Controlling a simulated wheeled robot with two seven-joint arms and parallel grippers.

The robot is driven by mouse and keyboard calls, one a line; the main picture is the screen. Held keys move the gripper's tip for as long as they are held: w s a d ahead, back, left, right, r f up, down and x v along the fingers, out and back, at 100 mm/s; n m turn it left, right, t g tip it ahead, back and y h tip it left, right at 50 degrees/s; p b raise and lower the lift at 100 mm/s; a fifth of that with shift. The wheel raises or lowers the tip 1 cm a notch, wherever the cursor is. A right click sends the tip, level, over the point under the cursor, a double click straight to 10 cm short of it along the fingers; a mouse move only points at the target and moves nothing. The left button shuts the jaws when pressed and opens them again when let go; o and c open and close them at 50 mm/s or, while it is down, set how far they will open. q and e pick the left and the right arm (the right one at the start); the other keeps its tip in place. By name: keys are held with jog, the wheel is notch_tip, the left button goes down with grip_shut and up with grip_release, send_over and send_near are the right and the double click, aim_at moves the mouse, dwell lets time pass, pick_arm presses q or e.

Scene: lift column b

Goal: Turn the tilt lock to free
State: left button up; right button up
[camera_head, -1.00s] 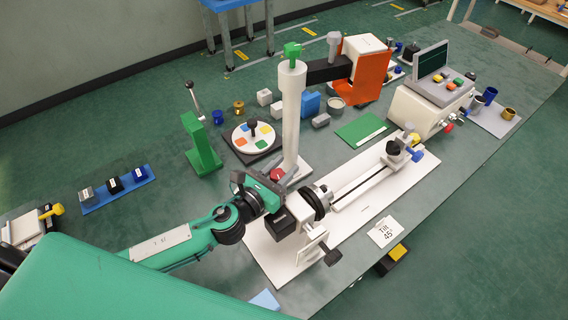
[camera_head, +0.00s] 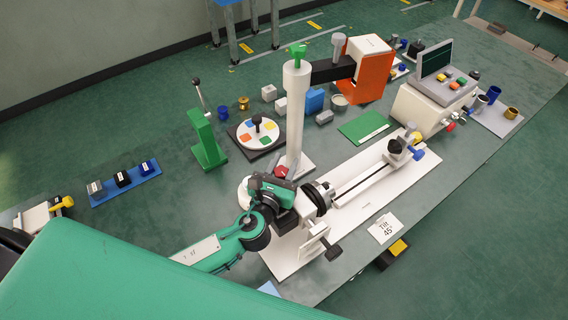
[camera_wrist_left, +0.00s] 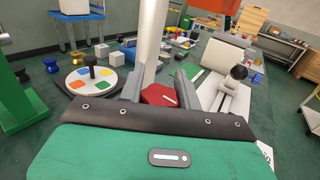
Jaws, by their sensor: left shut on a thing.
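A red knob (camera_head: 284,171) with a white mark, seemingly the tilt lock, sits at the foot of the white column (camera_head: 295,115). It also shows in the left wrist view (camera_wrist_left: 157,95), between my two grey fingers. My left gripper (camera_head: 284,180) reaches it from the near left, and its fingers (camera_wrist_left: 158,90) are shut on the knob's sides. The gripper's body hides the knob's lower part and its base. A white card (camera_head: 384,228) reading "Tilt 45°" lies on the table at the right. My right gripper is not in view.
A round board with coloured patches (camera_head: 256,133) and a green stand (camera_head: 207,140) are left of the column. The white slide bench (camera_head: 350,205) with a black ring (camera_head: 315,198) is close on the gripper's right. A dark arm (camera_head: 332,70) extends from the column overhead.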

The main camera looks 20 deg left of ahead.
pick_arm(q)
jog(key=o, duration=1)
jog(key=shift+s+f, duration=0.1)
jog(key=shift+s, duration=0.45)
jog(key=s+b, duration=0.3)
jog(key=s, duration=0.9)
jog(key=shift+s+a+b, duration=0.35)
jog(key=shift+a, duration=0.1)
